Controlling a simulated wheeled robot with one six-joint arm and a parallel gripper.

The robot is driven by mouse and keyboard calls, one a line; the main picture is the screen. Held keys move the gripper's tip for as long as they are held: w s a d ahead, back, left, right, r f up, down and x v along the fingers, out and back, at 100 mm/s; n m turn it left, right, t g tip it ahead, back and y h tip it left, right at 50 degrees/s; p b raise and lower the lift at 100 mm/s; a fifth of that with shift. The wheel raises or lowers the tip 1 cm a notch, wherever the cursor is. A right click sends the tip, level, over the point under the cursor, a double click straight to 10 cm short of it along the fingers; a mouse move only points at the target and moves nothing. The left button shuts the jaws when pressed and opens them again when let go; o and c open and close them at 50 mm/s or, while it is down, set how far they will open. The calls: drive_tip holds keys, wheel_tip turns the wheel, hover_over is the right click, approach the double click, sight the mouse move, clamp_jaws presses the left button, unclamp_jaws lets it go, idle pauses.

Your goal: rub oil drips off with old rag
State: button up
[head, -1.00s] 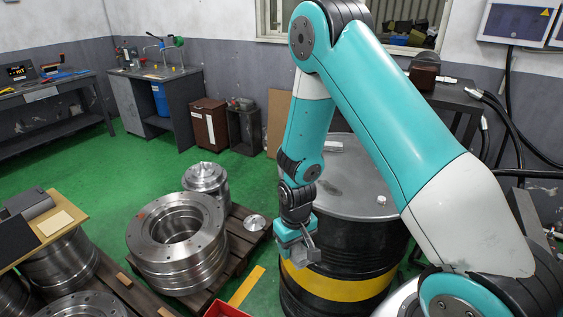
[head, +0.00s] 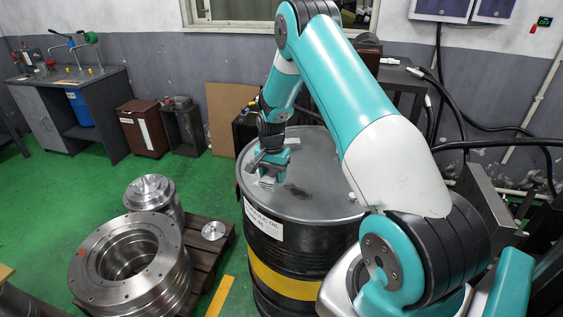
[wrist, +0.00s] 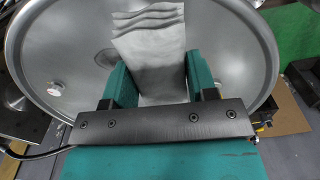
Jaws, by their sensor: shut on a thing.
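My gripper (head: 269,168) is over the left part of the lid of a black oil drum (head: 262,238) with a yellow band and a white label. In the wrist view its teal fingers are shut on a grey, folded rag (wrist: 150,55), whose layered end sticks out past them. The rag also shows small below the gripper in the head view (head: 267,182). Dark oil drips (head: 297,191) mark the grey lid just right of the rag. I cannot tell whether the rag touches the lid. Part of the lid is hidden by my gripper and rag.
A small bung (head: 352,197) stands up at the lid's right side. Steel flanged rings (head: 125,255) sit on a wooden pallet (head: 212,262) left of the drum. A brown cabinet (head: 143,128) and a cardboard sheet (head: 230,115) stand behind. Green floor lies open between.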

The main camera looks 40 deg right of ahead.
sight(282, 189)
drive_tip(key=d+m, duration=0.1)
drive_tip(key=d, duration=0.1)
drive_tip(key=d+r+m, duration=0.1)
drive_tip(key=d, duration=0.1)
drive_tip(key=shift+w, duration=0.2)
drive_tip(key=shift+d+f+b, duration=0.1)
drive_tip(key=shift+f+b, duration=1.6)
drive_tip(key=shift+f, duration=1.25)
drive_tip(key=shift+f+b, duration=0.75)
drive_tip(key=shift+f, duration=0.25)
